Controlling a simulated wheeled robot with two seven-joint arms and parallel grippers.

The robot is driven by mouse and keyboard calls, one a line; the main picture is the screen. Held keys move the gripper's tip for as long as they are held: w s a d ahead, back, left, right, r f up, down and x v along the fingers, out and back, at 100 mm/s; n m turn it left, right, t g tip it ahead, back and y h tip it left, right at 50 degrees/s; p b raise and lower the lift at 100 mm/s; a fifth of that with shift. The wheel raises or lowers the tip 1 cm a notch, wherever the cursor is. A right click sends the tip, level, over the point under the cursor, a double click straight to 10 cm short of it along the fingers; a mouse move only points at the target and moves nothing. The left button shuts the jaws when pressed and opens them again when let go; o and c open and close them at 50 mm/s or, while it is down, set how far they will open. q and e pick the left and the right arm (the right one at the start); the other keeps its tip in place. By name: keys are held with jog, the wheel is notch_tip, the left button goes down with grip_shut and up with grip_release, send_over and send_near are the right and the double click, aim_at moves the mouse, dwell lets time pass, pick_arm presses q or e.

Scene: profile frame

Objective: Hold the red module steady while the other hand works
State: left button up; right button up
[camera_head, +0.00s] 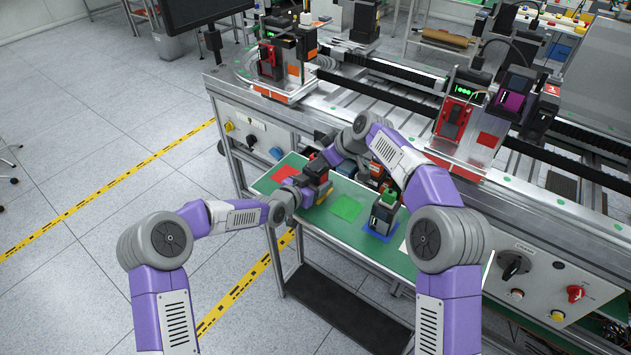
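A dark module with red parts (318,170) is above the green work shelf (312,222), near its left part. My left gripper (306,187) reaches it from the left and below. My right gripper (328,158) comes down to it from the upper right, at the end of the bent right arm. Both gripper ends are small and overlap the module, so I cannot tell whether their fingers are closed on it. A red square (285,173) lies on the shelf just left of the module.
A green square (345,207) lies free on the shelf. A dark module with a green top (384,210) stands on a blue square (381,232). Behind the shelf runs a conveyor line (380,95) with station modules (286,60). A control panel with knobs (535,283) is at right.

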jog(key=v, duration=1.2)
jog(key=shift+x, duration=6)
jog(key=c, duration=0.7)
jog(key=o, duration=0.7)
